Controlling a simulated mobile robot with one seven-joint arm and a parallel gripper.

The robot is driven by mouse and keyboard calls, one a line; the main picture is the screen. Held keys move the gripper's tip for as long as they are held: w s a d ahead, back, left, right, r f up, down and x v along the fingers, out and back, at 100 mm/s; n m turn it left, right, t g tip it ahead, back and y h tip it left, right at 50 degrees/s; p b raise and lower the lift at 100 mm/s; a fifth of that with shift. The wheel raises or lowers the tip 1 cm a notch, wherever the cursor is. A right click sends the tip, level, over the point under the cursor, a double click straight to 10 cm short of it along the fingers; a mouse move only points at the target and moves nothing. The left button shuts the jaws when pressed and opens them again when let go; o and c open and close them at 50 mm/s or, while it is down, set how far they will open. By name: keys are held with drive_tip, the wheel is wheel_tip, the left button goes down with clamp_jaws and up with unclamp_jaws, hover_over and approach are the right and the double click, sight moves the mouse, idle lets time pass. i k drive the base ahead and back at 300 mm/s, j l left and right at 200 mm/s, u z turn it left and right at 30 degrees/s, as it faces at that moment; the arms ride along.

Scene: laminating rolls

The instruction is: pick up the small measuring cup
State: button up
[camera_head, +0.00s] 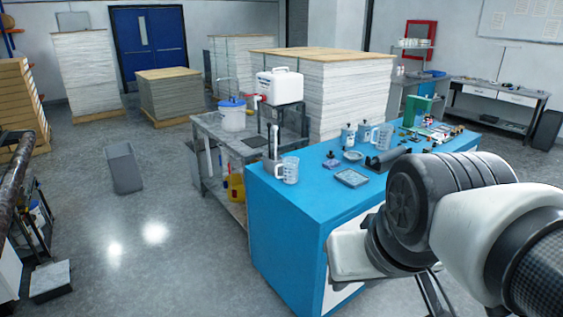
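A clear measuring cup (290,171) with a handle stands upright at the near left corner of the blue table (285,230). A second clear measuring cup (384,137) stands farther back on the same table, among bottles. From this view I cannot tell for sure which cup is the small one. My arm reaches in from the right edge, in front of the table's right part, and hides some of its top.
A dark cylinder (387,158), a grey tray (351,178) and a small dish (352,156) lie on the table. Small parts crowd its far right end. A grey cart (235,147) with a white bucket (232,117) stands behind. The floor at left is mostly open.

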sight(290, 164)
drive_tip(key=i+j+z, duration=0.1)
drive_tip(key=i+j, duration=0.2)
drive_tip(key=i+j+z, duration=0.15)
drive_tip(key=i+j, duration=0.2)
drive_tip(key=i+j+z, duration=0.1)
drive_tip(key=i+j, duration=0.3)
drive_tip(key=i+j+z, duration=0.1)
drive_tip(key=i+j, duration=0.25)
drive_tip(key=i+j+z, duration=0.15)
drive_tip(key=i+j, duration=0.15)
drive_tip(key=j, duration=0.2)
drive_tip(key=i+j+z, duration=0.1)
drive_tip(key=i+j, duration=0.2)
drive_tip(key=j, duration=0.15)
drive_tip(key=i+j+z, duration=0.1)
drive_tip(key=i+j, duration=0.2)
drive_tip(key=j, duration=0.2)
